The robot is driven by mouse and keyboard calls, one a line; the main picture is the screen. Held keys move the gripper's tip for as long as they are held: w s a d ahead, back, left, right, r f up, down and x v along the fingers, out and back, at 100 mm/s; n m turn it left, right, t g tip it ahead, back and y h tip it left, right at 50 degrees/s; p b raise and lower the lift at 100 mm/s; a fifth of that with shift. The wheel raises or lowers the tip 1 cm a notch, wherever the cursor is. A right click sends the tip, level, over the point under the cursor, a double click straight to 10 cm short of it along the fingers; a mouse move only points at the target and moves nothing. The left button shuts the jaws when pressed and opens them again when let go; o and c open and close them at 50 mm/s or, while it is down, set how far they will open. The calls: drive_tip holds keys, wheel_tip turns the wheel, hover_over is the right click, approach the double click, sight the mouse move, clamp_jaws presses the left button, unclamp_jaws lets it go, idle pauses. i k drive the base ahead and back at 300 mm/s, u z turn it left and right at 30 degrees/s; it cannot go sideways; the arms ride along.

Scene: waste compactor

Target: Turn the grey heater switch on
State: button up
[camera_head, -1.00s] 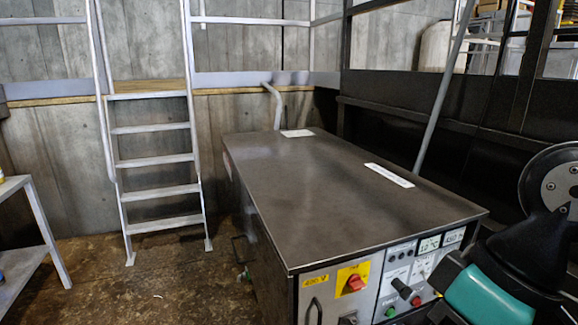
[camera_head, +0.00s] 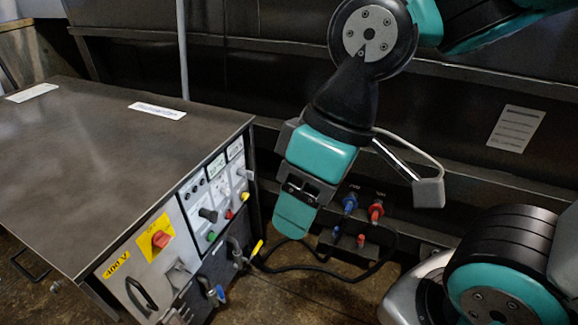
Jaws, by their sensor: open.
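The dark metal cabinet (camera_head: 90,150) has a control panel on its front right. A light grey knob (camera_head: 244,173) sits at the panel's upper right, and a larger dark knob (camera_head: 208,215) sits left of it. Either could be the grey heater switch; the lettering is too small to read. I cannot tell its setting. My gripper (camera_head: 293,215) hangs pointing down, right of the panel and apart from it. It is open and nothing shows in it. One teal finger faces the camera; the other finger is largely hidden.
A red rotary switch (camera_head: 160,239) on a yellow plate sits left on the panel. Green (camera_head: 211,237), red and yellow buttons are near the dark knob. Cables and blue (camera_head: 350,203) and red (camera_head: 376,210) connectors lie behind my gripper. A dark wall is behind the arm.

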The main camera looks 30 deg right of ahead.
sight(248, 175)
drive_tip(key=z, duration=0.2)
drive_tip(key=k, duration=0.5)
drive_tip(key=z, duration=0.7)
drive_tip(key=i, duration=0.8)
drive_tip(key=u, duration=0.95)
